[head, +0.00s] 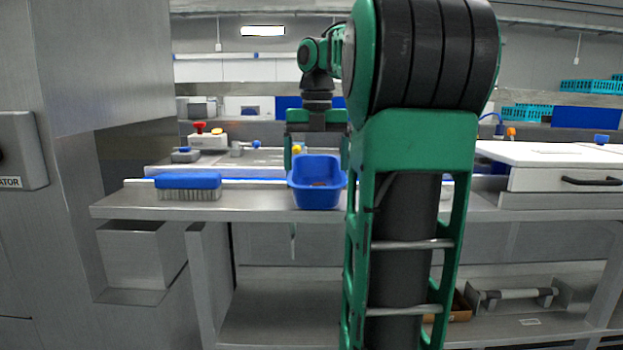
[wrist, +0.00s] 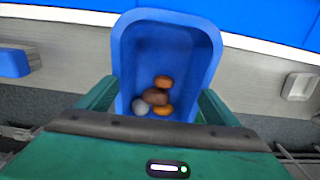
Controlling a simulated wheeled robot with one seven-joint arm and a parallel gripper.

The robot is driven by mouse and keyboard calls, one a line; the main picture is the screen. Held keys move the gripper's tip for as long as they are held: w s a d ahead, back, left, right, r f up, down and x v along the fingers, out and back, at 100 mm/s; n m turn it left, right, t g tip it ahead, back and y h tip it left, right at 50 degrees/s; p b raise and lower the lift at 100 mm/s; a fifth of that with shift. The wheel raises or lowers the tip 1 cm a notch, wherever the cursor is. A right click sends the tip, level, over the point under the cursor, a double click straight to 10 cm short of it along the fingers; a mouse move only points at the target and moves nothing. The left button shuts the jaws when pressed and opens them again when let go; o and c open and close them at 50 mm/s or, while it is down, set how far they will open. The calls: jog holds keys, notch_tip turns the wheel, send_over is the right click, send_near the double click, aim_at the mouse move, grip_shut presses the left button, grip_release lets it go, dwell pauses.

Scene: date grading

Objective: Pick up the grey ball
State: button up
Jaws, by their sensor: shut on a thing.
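The grey ball (wrist: 139,105) lies in a blue tub (wrist: 121,60), at its near left in the wrist view. Beside it are a brown date-like piece (wrist: 155,96) and two orange-brown ones (wrist: 163,82). My gripper (head: 317,150) has a finger on each side of the tub, which also shows in the head view (head: 318,197). The fingers are closed against the tub's outer sides, not on the ball. In the head view the tub is at the counter's front edge; I cannot tell whether it touches the counter. The ball is hidden there.
A blue brush (head: 188,182) lies left of the tub on the metal counter (head: 250,212). A control box with a red button (head: 208,139) stands farther back. A white drawer unit (head: 550,165) is on the right. A steel cabinet (head: 90,80) closes the left side.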

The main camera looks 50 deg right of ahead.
jog(key=shift+r, duration=2)
jog(key=a+r, duration=0.7)
jog(key=a, duration=0.4)
jog(key=shift+a, duration=0.35)
